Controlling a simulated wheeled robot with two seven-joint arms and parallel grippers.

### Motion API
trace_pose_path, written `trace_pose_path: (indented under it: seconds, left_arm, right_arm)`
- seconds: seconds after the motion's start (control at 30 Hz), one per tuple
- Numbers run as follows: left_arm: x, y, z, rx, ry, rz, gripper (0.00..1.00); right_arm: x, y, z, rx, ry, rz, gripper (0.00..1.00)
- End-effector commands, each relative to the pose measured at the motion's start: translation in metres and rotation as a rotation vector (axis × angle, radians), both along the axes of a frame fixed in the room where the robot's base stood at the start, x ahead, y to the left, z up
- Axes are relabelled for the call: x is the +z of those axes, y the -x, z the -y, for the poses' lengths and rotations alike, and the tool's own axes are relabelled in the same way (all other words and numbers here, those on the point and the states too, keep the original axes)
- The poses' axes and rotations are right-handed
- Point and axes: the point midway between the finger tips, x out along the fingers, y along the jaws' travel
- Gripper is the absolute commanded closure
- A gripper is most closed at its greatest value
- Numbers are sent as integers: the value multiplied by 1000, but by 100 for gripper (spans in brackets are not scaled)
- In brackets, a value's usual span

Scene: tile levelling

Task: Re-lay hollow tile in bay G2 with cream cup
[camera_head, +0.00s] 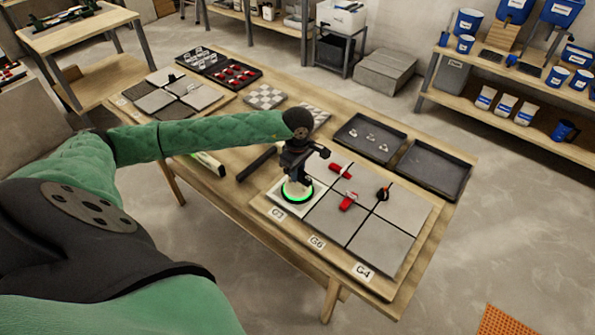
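My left gripper (293,171) points down over the front-left tile (279,191) of the panel on the table. It appears shut on the cream cup (296,189), whose top is partly hidden by the fingers. A glowing green ring shows around the cup's base, which sits on or just above that tile. The tile is paler than its grey neighbours. The label (277,214) in front of it starts with G; its digit is hard to read. The labels G6 (316,242) and G4 (363,270) stand to its right. My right gripper is not in view.
Red pieces (348,202) and a black knob (383,194) lie on the panel. Two dark trays (435,171) stand behind it. A second tile panel (175,94), checkered tiles (265,96) and a dark tray with red pieces (236,75) lie farther left.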

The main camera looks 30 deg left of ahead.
Motion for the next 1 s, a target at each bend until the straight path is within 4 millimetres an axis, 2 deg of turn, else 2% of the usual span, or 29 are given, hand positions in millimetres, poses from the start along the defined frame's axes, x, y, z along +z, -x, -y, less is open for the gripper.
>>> trace_pose_path:
  seconds: [0.03,0.13,0.47,0.57,1.0]
  left_arm:
    - [0,0,0,0,0,0,82]
    - [0,0,0,0,0,0,100]
    - [0,0,0,0,0,0,100]
    - [2,0,0,0,0,1,100]
    - [21,-1,0,0,0,3,100]
  right_arm:
    - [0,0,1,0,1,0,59]
    - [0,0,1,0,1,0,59]
    - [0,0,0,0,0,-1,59]
    - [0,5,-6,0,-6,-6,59]
    - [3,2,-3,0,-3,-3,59]
